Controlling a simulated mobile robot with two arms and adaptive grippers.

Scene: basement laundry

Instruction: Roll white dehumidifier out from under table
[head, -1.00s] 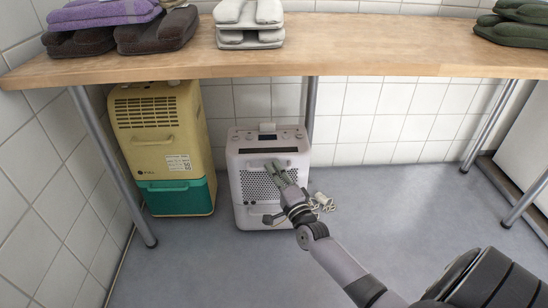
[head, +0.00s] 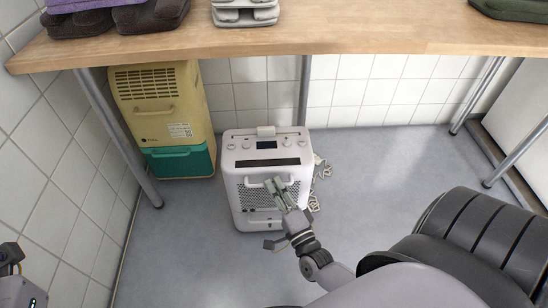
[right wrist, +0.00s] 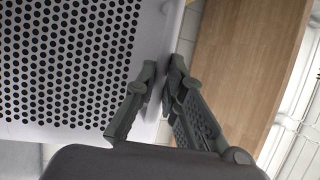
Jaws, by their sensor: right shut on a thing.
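The white dehumidifier (head: 240,165) stands upright on the floor at the table's front edge, its whole top panel in view. Its base front reaches past the table's front feet; its rear base is hidden. In the right wrist view the fingers (right wrist: 163,88) close on a white strip beside the perforated front panel (right wrist: 65,60). The wooden table (head: 330,38) spans the back. Part of my left arm shows at the lower left edge; whether its fingers are open is unclear.
A yellow and green dehumidifier (head: 160,95) stands under the table at left. A pale cord (head: 318,180) lies on the floor right of the white unit. Table legs (head: 118,138) stand at left and right (head: 518,153). Floor (head: 385,165) to the right is clear.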

